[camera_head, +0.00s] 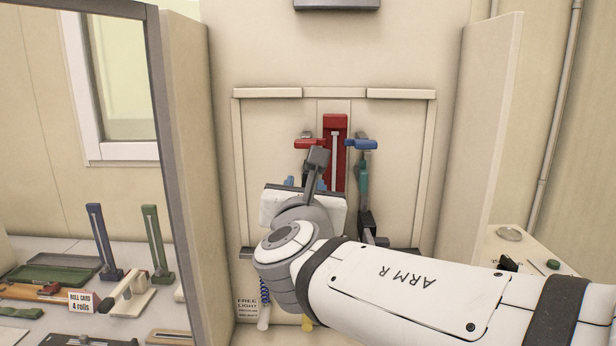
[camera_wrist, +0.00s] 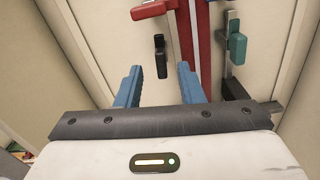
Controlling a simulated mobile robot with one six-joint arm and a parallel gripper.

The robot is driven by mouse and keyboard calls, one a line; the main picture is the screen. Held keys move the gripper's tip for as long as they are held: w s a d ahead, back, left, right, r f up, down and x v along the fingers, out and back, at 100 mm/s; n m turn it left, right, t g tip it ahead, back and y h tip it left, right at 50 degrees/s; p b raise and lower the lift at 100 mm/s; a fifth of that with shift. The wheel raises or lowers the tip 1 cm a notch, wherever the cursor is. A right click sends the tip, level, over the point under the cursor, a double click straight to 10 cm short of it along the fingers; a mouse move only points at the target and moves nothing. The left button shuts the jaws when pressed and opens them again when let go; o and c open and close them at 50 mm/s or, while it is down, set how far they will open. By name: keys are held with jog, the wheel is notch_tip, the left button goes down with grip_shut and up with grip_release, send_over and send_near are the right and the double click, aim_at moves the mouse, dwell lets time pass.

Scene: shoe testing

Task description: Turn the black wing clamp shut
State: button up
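A small black upright part, which looks like the black wing clamp (camera_wrist: 160,45), stands out from the cream panel in the wrist view. It appears narrow, with its long side up and down. My gripper (camera_wrist: 159,69) is open, its two blue fingers apart, one to each side of the black part's line. The part seems to lie just beyond or between the fingertips; I cannot tell whether they touch it. In the head view my gripper (camera_head: 305,182) is in front of the panel, and my wrist hides most of the area around the clamp.
A red handle (camera_head: 309,144) and a tall red bar (camera_head: 335,140) are above and right of my gripper. A blue handle (camera_head: 361,144) and teal part (camera_head: 364,180) stand further right. Side walls flank the panel. A bench with tools (camera_head: 60,248) is left.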

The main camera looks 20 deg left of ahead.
aim_at(306, 177)
jog(key=x, duration=0.4)
jog(key=shift+w+p, duration=0.3)
jog(key=shift+w, duration=0.1)
jog(key=shift+c, duration=0.2)
